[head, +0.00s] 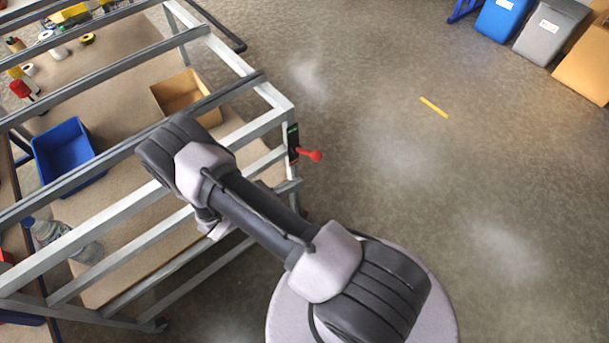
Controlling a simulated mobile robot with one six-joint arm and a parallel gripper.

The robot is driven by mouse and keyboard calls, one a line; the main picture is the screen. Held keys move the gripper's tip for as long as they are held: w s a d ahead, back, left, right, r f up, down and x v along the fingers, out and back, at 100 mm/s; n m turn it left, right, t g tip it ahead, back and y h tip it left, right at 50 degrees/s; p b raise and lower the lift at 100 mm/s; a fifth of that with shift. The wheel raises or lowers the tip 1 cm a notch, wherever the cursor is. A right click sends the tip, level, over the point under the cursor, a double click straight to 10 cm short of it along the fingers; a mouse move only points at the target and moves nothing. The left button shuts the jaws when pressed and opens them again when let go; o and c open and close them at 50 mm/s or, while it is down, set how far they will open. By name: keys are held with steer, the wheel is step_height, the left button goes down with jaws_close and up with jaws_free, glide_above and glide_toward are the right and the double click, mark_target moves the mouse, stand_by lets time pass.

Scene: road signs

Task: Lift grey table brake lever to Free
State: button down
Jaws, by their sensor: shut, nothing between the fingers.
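The grey table (140,205) is a metal frame of open bars at the left of the head view. At its right corner a dark brake plate (293,140) is fixed, with a green mark near its top. The brake lever (314,155) has a red knob and sticks out to the right from the lower part of the plate. My arm crosses in front of the table, left of and below the lever. My gripper's fingers are hidden behind the arm's far end, and nothing of mine touches the lever.
A blue bin (66,150), a cardboard box (182,93) and a plastic bottle (75,240) show between the frame bars. Blue and grey bins (550,30) and a brown box stand at the top right. The floor right of the lever is clear, with a yellow strip (433,107).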

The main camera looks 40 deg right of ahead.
steer(key=v, duration=0.6)
steer(key=shift+a+p, duration=0.2)
steer(key=shift+p, duration=0.2)
